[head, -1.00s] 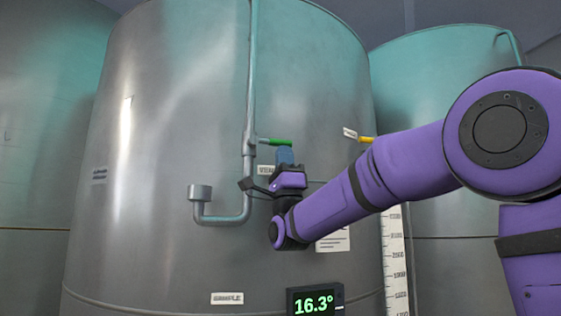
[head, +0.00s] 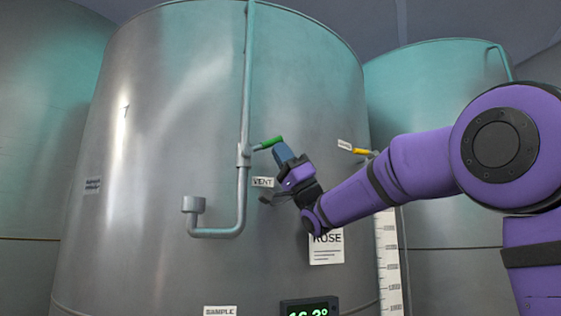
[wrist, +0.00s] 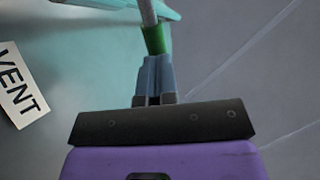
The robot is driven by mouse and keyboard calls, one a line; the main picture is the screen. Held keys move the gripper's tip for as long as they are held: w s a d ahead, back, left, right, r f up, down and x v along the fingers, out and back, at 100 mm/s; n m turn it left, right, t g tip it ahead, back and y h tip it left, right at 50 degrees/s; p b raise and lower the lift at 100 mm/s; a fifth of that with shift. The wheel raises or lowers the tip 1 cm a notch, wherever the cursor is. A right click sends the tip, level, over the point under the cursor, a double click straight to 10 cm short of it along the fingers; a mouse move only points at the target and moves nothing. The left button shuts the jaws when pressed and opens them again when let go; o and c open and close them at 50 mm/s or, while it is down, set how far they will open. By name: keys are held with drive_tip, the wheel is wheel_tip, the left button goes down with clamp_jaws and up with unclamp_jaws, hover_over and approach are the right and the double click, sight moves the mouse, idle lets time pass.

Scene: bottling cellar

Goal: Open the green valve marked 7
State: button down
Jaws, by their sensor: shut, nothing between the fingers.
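The green valve handle (head: 268,142) sticks out to the right of the grey vertical pipe (head: 245,110) on the big steel tank (head: 180,130), its free end tilted slightly up. A VENT tag (head: 262,182) is just below it. No 7 can be read on the valve. My gripper (head: 280,147) has its blue fingers shut and empty, with the tips right beside the handle's green end. In the wrist view the green sleeve (wrist: 155,38) lies at the tips of the fingers (wrist: 154,70); whether they touch I cannot tell.
A yellow handle (head: 361,151) sits to the right, above a white gauge scale (head: 387,260). A ROSE notice (head: 326,248), a SAMPLE label (head: 220,311) and a digital display (head: 309,308) are lower down. A pipe bend (head: 215,232) juts out at left.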

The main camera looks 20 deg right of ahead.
sight(280, 140)
drive_tip(key=r+n+g+h, duration=0.1)
drive_tip(key=n+g, duration=0.1)
drive_tip(key=r+n+g+h, duration=0.1)
drive_tip(key=r+n+g, duration=0.1)
drive_tip(key=g, duration=0.1)
drive_tip(key=shift+a+r+h, duration=0.15)
drive_tip(key=shift+a+h, duration=0.25)
drive_tip(key=a+r+g+h, duration=0.1)
drive_tip(key=r+n+g+h, duration=0.1)
drive_tip(key=h, duration=0.1)
drive_tip(key=shift+a, duration=0.35)
drive_tip(key=shift+a+r+n+g+h, duration=0.3)
drive_tip(key=shift+a+r+g+h, duration=0.1)
drive_tip(key=shift+h, duration=0.4)
drive_tip(key=shift+a+r, duration=0.4)
drive_tip(key=shift+a, duration=0.4)
drive_tip(key=shift+s+a, duration=0.1)
